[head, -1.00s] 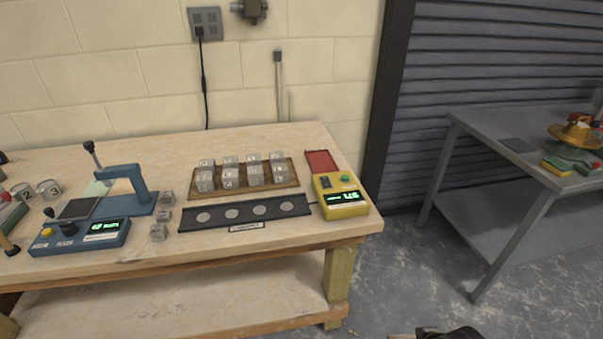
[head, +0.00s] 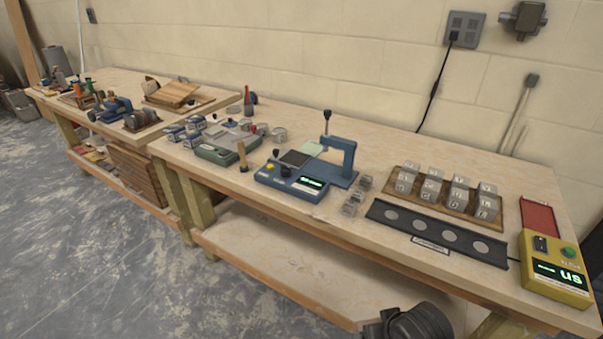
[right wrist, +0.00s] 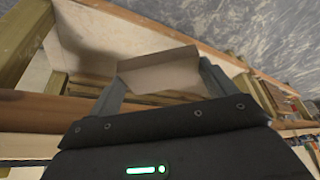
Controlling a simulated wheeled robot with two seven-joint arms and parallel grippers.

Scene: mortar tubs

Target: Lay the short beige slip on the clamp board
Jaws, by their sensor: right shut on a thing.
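My right gripper (right wrist: 163,80) is shut on a flat, pale beige slip (right wrist: 158,68), which spans between its two fingers in the right wrist view. The slip is held in the air, with bench timber behind it. In the head view only a dark part of my arm shows at the bottom edge, and the slip is out of sight. A tilted wooden board (head: 176,94) lies on the far left bench. It may be the clamp board, but it is too small to be sure. My left gripper is not in view.
On the near bench stand a blue press (head: 290,176), a green device (head: 226,146), a black strip with round discs (head: 436,229), a tray of clear cubes (head: 450,205) and a yellow meter (head: 557,268). The floor (head: 90,225) at left is clear.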

